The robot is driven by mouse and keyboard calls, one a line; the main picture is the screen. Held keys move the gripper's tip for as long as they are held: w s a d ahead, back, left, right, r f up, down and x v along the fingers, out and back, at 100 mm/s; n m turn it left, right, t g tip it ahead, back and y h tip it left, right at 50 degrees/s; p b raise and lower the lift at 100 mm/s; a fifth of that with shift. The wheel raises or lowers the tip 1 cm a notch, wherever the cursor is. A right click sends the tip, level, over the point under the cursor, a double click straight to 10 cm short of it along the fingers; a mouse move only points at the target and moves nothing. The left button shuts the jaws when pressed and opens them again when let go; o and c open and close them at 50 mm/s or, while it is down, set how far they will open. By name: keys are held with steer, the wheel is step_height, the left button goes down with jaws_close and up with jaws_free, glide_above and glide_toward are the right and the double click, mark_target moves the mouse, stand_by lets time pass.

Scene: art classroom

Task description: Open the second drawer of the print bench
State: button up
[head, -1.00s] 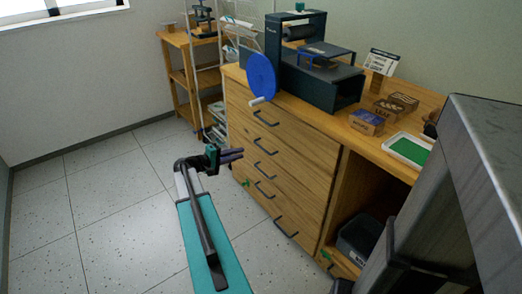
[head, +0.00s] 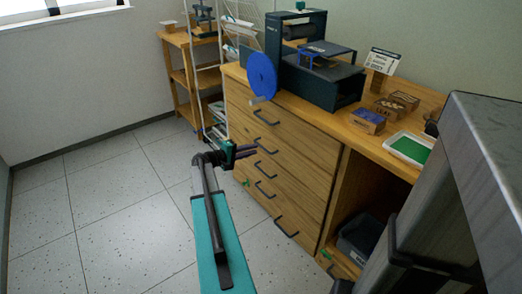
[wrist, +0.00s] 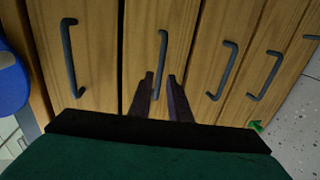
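The wooden print bench (head: 325,150) has a column of drawers with dark bar handles, all shut flush. The second drawer's handle (head: 268,148) is partly behind my gripper (head: 254,150) in the head view. In the wrist view, this handle (wrist: 162,45) is second from the left, and its lower end shows between the two dark fingers of my gripper (wrist: 161,77). The fingers are apart, with no sign of a grip on the handle. I cannot tell how much depth is left between fingertips and handle. The top drawer's handle (wrist: 68,55) is to the left.
A press with a blue wheel (head: 262,76) stands on the bench, the wheel overhanging the drawer fronts. Lower handles (wrist: 223,70) lie close beside the fingers. A grey cabinet (head: 480,180) is at the right. The tiled floor (head: 110,220) at the left is clear.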

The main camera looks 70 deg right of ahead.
mark_target(262, 147)
steer(key=shift+x, duration=3.15)
